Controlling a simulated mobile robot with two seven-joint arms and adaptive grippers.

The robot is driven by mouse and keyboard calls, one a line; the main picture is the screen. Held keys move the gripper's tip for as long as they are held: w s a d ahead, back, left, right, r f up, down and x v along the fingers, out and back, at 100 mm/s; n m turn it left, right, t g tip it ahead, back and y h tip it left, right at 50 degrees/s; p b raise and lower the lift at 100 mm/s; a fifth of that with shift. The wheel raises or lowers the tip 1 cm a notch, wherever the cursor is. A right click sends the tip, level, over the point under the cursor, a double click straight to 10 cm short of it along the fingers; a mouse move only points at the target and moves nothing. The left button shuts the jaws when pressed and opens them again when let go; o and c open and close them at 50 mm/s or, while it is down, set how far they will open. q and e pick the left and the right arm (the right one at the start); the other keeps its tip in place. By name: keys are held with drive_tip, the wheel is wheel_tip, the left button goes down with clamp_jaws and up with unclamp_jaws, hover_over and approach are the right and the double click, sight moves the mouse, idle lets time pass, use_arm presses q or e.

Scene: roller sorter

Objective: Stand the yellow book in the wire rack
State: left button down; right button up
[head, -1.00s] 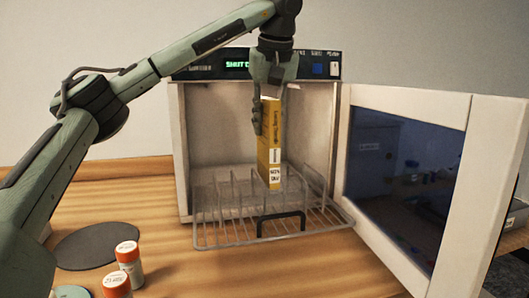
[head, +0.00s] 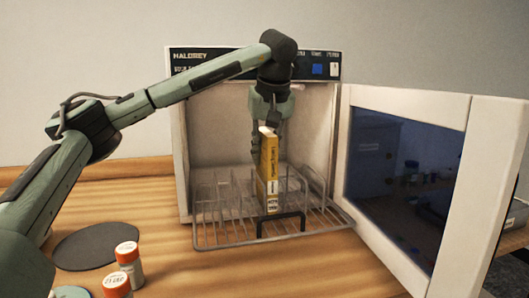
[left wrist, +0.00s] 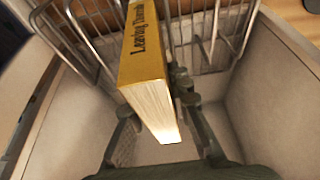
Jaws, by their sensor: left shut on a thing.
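The yellow book (head: 270,165) stands upright, spine toward the front, with its lower end down among the dividers of the wire rack (head: 225,237). I cannot tell whether its bottom edge touches the rack floor. My left gripper (head: 267,128) is above it, shut on its upper part. In the left wrist view the book (left wrist: 143,62) shows its spine and white page edges, with the gripper (left wrist: 165,115) fingers around it and the rack wires (left wrist: 78,30) beyond. My right gripper is not in view.
The rack sits partly out of an open white cabinet (head: 180,150). Its door (head: 400,185) stands open at the right. Orange-capped jars (head: 127,262) and a dark round mat (head: 95,246) lie on the wooden table at the left.

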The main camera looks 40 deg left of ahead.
sight(267, 132)
use_arm(q)
drive_tip(key=c, duration=1.4)
unclamp_jaws()
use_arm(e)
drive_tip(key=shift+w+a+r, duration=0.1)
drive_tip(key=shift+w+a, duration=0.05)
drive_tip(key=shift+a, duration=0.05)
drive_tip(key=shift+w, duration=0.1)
use_arm(q)
drive_tip(key=v, duration=0.7)
drive_tip(key=shift+r, duration=0.15)
drive_tip(key=v, duration=0.4)
drive_tip(key=shift+s+d+r, duration=0.1)
drive_tip(key=shift+r, duration=0.1)
drive_tip(key=shift+s+r, duration=0.1)
drive_tip(key=shift+r, duration=0.1)
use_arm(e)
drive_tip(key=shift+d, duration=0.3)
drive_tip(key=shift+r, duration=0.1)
